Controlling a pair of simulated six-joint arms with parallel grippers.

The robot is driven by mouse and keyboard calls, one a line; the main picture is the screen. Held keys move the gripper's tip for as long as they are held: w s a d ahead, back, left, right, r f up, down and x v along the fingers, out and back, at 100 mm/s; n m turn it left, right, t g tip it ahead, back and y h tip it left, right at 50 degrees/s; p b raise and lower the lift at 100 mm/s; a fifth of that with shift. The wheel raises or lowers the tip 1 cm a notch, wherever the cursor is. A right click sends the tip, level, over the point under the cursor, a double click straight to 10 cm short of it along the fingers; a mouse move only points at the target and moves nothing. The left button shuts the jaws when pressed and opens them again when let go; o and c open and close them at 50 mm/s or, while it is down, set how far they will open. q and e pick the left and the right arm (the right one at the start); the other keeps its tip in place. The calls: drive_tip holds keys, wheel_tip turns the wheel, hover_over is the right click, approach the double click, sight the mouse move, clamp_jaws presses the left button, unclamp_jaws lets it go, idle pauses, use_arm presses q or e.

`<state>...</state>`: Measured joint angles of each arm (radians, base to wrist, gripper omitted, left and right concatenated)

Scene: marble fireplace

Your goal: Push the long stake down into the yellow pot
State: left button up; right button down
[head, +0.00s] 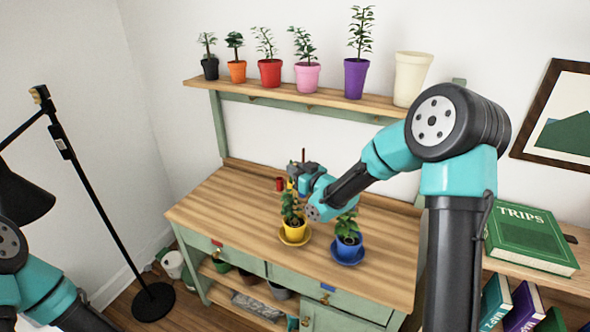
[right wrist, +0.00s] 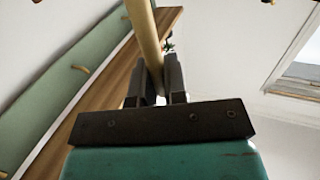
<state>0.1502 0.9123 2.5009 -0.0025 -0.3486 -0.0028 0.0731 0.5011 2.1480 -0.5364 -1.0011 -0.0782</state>
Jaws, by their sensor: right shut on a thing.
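The yellow pot (head: 294,230) stands on a yellow saucer on the wooden bench top and holds a leafy plant (head: 291,207). My right gripper (head: 295,178) is just above this plant. It is shut on the long stake (right wrist: 145,38), a tan rod that runs between the fingers in the right wrist view. In the head view the thin brown upper end of the stake (head: 303,155) sticks up above the gripper. The stake's lower end is hidden, so I cannot tell how deep it sits. My left arm shows at the lower left, with its gripper out of view.
A blue pot (head: 348,240) with a plant stands on a blue saucer right of the yellow pot. A small red object (head: 280,184) lies behind. Several potted plants line the upper shelf (head: 330,98). The bench's left part is clear. A black lamp (head: 75,165) stands left.

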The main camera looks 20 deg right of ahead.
drive_tip(key=shift+f, duration=0.65)
drive_tip(key=c, duration=1.1)
unclamp_jaws()
drive_tip(key=shift+s, duration=0.1)
drive_tip(key=v, duration=1.7)
